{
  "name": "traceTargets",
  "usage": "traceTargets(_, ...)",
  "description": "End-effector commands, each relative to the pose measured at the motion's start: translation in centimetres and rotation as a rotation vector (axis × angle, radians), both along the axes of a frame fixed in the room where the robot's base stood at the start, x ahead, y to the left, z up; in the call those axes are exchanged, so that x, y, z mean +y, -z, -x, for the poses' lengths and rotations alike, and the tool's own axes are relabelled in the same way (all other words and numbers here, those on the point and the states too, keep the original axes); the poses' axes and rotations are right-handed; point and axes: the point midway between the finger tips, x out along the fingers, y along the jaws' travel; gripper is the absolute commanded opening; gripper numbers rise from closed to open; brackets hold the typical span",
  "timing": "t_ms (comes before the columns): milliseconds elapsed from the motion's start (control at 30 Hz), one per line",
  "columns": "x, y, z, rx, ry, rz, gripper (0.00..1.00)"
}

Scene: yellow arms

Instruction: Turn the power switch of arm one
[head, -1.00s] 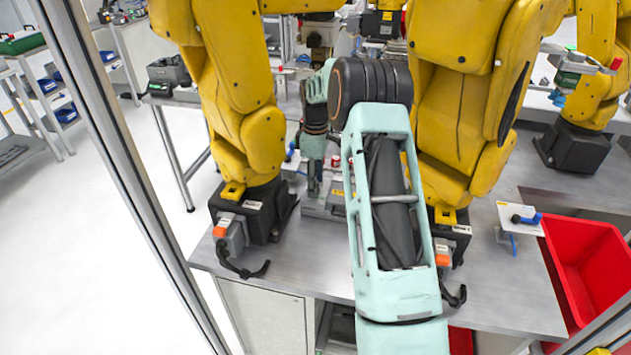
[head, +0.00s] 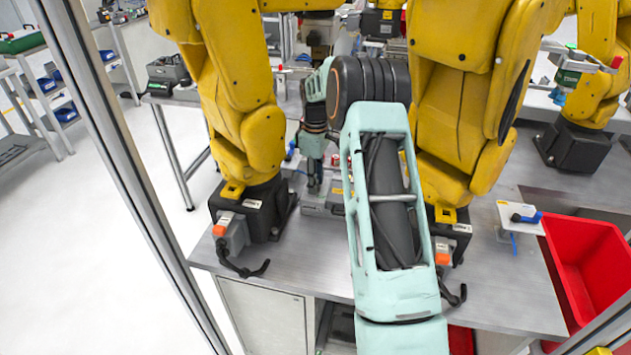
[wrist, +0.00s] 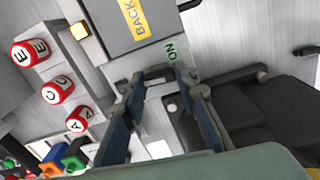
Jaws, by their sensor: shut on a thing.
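In the wrist view the two dark blue fingers of my gripper (wrist: 158,82) are closed around a small dark handle, the power switch (wrist: 155,75), beside a green ON label (wrist: 172,51). The fingers hide much of the switch, so its exact angle is hard to tell. The switch is on a light grey control panel (wrist: 105,66). In the head view my gripper (head: 314,185) points down at a grey box (head: 322,208) between the bases of two yellow arms (head: 238,100) (head: 460,120). My own arm hides part of that box.
Red knobs lettered E (wrist: 29,53), C (wrist: 57,91) and A (wrist: 78,120) stand left of my fingers. A lit button (wrist: 79,31) and a BACK label (wrist: 134,17) are above. A red bin (head: 590,265) stands at the right; floor at left is clear.

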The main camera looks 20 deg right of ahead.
Motion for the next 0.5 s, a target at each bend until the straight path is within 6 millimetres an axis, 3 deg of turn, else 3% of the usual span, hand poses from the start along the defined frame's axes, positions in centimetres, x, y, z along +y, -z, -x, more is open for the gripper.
traceTargets(500, 0.01, -0.04, -0.01, -0.002, 0.448, 0.001, 0.03)
